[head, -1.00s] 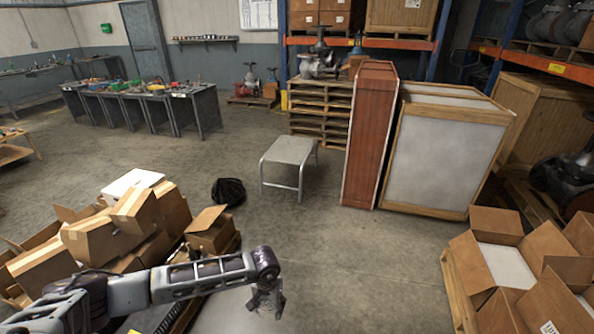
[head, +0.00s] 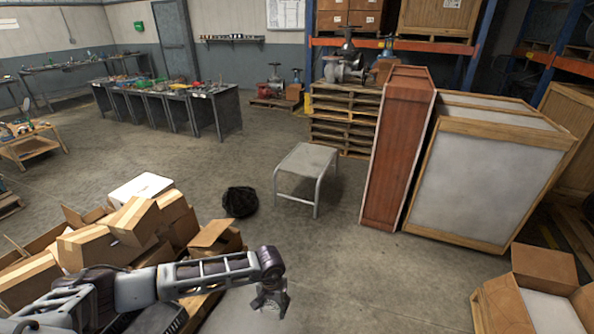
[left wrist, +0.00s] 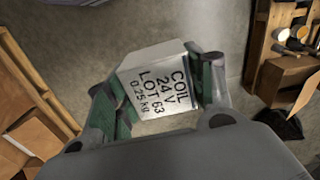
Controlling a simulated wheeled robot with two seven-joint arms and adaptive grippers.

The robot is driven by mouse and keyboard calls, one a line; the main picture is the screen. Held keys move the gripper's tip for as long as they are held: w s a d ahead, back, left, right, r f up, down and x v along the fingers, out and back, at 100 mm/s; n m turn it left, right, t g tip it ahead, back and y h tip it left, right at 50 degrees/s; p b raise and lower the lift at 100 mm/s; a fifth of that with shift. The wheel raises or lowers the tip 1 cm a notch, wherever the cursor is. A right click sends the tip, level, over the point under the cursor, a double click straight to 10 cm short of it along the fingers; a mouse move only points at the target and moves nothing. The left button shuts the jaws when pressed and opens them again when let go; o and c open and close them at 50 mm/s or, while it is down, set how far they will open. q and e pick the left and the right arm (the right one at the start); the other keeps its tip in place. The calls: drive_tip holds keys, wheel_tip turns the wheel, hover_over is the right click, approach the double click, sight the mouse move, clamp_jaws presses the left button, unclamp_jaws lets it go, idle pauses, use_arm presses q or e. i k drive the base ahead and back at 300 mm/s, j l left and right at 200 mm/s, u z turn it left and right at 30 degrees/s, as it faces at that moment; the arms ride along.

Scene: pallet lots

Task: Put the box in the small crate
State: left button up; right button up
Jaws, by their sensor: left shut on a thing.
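In the left wrist view, a pale box (left wrist: 155,88) printed "COIL 24 V LOT 63 0.25 kg" sits between the green-lined fingers of my left gripper (left wrist: 162,92), which is shut on it. In the head view my left gripper (head: 270,303) hangs over the floor at the lower middle, right of the pile of cartons; the held box cannot be made out there. A narrow red-brown crate (head: 397,150) stands upright beside a larger wood-framed crate (head: 485,185). I cannot tell which container is the small crate. My right gripper is not in view.
Open cartons (head: 140,225) are heaped at the left, with a black bag (head: 240,201) beyond them. A grey metal step stool (head: 306,165) stands in the middle. The floor between is clear.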

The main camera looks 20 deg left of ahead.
sight(163, 314)
drive_tip(key=i+u, duration=0.45)
drive_tip(key=i, duration=0.25)
drive_tip(key=i+u, duration=1.8)
drive_tip(key=i, duration=0.15)
